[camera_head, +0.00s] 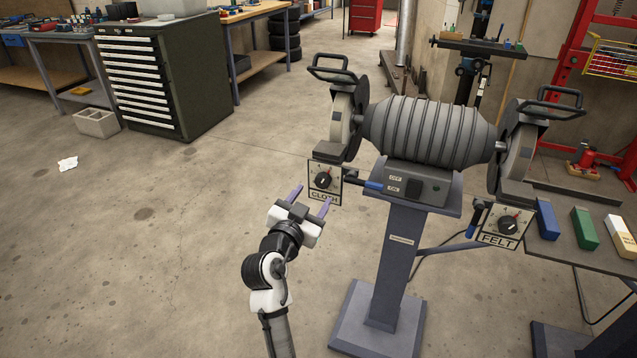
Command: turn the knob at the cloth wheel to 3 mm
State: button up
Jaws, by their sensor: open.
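The black knob (323,179) sits on a small pale dial plate (313,166) marked CLOTH, below the left wheel (341,118) of the bench grinder. Its scale marks and setting are too small to read. My gripper (312,199) is open and empty, its two purple-grey fingers pointing up toward the CLOTH plate. In the picture the fingertips lie just below and left of the knob, and the right one overlaps the plate's lower edge. The knob is not between the fingers. The depth gap between them is hard to judge.
A second knob (507,223) sits on a FELT plate at the right wheel. The grinder's ribbed motor (428,135) stands on a grey pedestal (396,260) right of my arm. A side table holds blue, green and white-yellow blocks. Floor at left is mostly clear.

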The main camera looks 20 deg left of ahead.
aim_at(321, 184)
jog(key=w+p, duration=0.1)
jog(key=w, duration=0.4)
jog(key=c, duration=1)
jog(key=shift+o, duration=0.2)
